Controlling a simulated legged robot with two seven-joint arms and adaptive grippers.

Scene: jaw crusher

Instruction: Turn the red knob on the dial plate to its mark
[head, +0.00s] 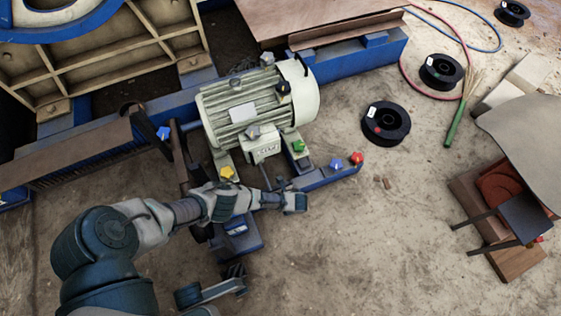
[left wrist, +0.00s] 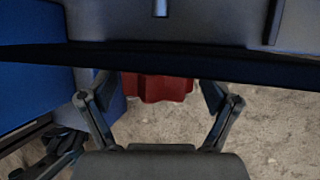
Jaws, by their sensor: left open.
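The red knob (head: 356,158) is at the right end of a low blue beam in the head view. In the left wrist view a red scalloped knob (left wrist: 157,88) shows between my two fingers, its upper part hidden by a dark edge. My left gripper (head: 296,202) is open, below and left of the red knob in the head view, with a visible gap. No contact with the knob can be seen. The dial plate and its mark cannot be made out.
Blue (head: 336,163), green (head: 299,146) and yellow (head: 227,172) knobs sit nearby. A pale motor (head: 250,105) stands behind the gripper. Black spools (head: 386,124) and a green-handled brush (head: 455,125) lie on the ground.

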